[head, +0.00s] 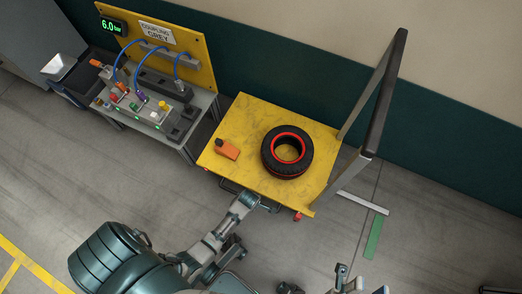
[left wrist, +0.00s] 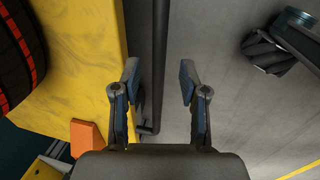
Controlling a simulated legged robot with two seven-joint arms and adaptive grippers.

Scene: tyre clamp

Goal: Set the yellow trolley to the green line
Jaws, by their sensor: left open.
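The yellow trolley (head: 245,122) stands in the middle of the head view, with a tall dark frame handle (head: 384,95) on its right. A black tyre with a red rim (head: 270,158) lies flat on its deck. The green line (head: 375,237) is on the floor to the right of the trolley, apart from it. My left gripper (head: 264,204) is at the trolley's near side. In the left wrist view my left gripper (left wrist: 160,85) is open, its fingers either side of a dark rail (left wrist: 160,50) beside the yellow deck. I cannot tell whether they touch it.
An orange block (head: 227,149) lies on the deck. A pale strip (head: 363,203) crosses the floor near the green line. A bench with hoses and a yellow panel (head: 195,55) stands close to the trolley's left. A green-and-beige wall (head: 440,150) runs behind.

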